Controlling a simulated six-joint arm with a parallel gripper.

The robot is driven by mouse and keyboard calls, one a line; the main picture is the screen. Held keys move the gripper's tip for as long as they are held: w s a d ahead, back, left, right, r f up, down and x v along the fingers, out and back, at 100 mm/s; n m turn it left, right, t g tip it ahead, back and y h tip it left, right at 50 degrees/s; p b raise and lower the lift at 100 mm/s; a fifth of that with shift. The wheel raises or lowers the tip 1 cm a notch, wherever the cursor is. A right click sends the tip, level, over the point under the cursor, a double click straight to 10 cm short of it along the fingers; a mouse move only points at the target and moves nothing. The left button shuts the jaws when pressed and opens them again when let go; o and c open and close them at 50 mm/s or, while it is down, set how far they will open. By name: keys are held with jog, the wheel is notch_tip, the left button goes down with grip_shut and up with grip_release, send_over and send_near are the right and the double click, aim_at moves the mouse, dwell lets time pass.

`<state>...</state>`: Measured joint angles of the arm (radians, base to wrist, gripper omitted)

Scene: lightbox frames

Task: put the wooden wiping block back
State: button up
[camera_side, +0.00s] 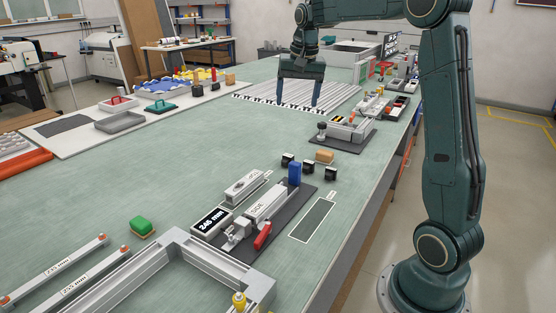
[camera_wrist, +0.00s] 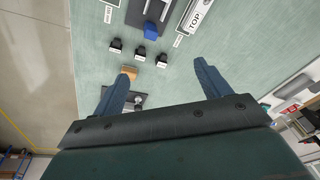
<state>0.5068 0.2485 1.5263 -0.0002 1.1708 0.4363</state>
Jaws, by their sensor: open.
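A small tan wooden block (camera_side: 325,156) lies on the green bench top, just behind the black clamps. It also shows in the wrist view (camera_wrist: 130,71), close to the tip of the left finger in the picture and partly covered by it. My gripper (camera_side: 298,107) is open and empty, fingers pointing down, above the far part of the bench near the striped slatted area. The wrist view shows its two fingers spread wide with bare green surface between them (camera_wrist: 164,72). In the side view the block stands well nearer the camera than my gripper.
Several black clamps (camera_side: 288,160) stand beside the block. A grey fixture with a blue block (camera_side: 295,173) and a dark outlined rectangle (camera_side: 313,220) lie nearer. Another device (camera_side: 345,130) stands behind the block. A green block (camera_side: 142,226) lies left; open bench is in the middle.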

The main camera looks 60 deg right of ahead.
jog(key=s+a+r+n+t, duration=0.1)
jog(key=s+a+n, duration=0.2)
jog(key=s+a, duration=0.3)
jog(key=s+a+r+n+t, duration=0.15)
jog(key=s+a, duration=0.25)
jog(key=a, duration=0.5)
jog(key=s+a+f+n, duration=0.3)
jog(key=s+a, duration=0.1)
jog(key=s, duration=0.2)
jog(key=s+a+f+n+t+y, duration=0.1)
jog(key=s+a+f+n, duration=0.1)
jog(key=s, duration=0.5)
jog(key=shift+s+a+f+n, duration=0.15)
jog(key=shift+a+f+n, duration=0.25)
jog(key=shift+a+n, duration=0.4)
jog(key=shift+a, duration=0.1)
